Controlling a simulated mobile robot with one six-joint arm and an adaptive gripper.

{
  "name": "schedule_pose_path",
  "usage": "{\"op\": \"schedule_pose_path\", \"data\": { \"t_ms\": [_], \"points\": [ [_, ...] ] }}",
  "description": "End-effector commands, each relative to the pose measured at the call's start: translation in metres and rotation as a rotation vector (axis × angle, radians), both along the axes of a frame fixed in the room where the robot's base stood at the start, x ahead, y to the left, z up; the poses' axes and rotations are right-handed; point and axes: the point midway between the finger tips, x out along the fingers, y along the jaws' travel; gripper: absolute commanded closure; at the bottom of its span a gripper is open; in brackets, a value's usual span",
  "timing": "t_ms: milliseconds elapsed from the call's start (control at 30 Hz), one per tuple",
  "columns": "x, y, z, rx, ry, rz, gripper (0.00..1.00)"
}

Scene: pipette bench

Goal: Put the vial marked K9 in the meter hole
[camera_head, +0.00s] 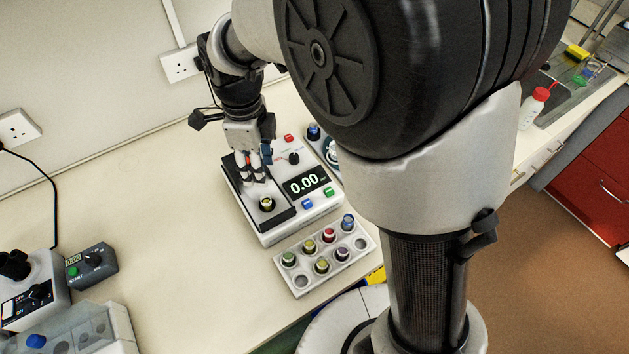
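The meter (315,205) is a white box with a lit display reading 0.00. A vial with a yellowish top (267,203) stands in the round hole on the meter's dark left part. My gripper (254,178) points down over that dark part, just behind the vial and apart from it in the picture. I see no vial between its fingers, and their gap is too small to judge. A white rack (326,281) in front of the meter holds several vials with green, yellow, red, blue and purple tops. No vial's marking is readable, so I cannot tell which is K9.
The rack has empty holes at its front-left and right. A small timer (91,263), a black-and-white device (35,292) and a translucent box (85,335) stand at the left. Bare bench (170,220) lies between them and the meter. My arm hides part of the bench's right side.

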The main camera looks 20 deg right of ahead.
Motion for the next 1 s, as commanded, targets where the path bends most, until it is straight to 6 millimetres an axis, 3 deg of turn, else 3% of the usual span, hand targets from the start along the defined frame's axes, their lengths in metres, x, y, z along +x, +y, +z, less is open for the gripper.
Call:
{"op": "schedule_pose_path", "data": {
  "t_ms": [133, 233, 500, 700, 800, 1000],
  "points": [
    [-0.009, -0.012, 0.017, 0.006, -0.029, 0.112, 0.61],
    [-0.026, -0.03, 0.043, 0.006, -0.076, 0.313, 0.61],
    [-0.102, -0.085, 0.098, -0.094, -0.224, 1.051, 0.61],
    [-0.159, -0.112, 0.108, -0.25, -0.276, 1.561, 0.61],
    [-0.179, -0.12, 0.106, -0.323, -0.278, 1.75, 0.61],
    [-0.196, -0.126, 0.102, -0.4, -0.266, 1.938, 0.61]
  ]
}}
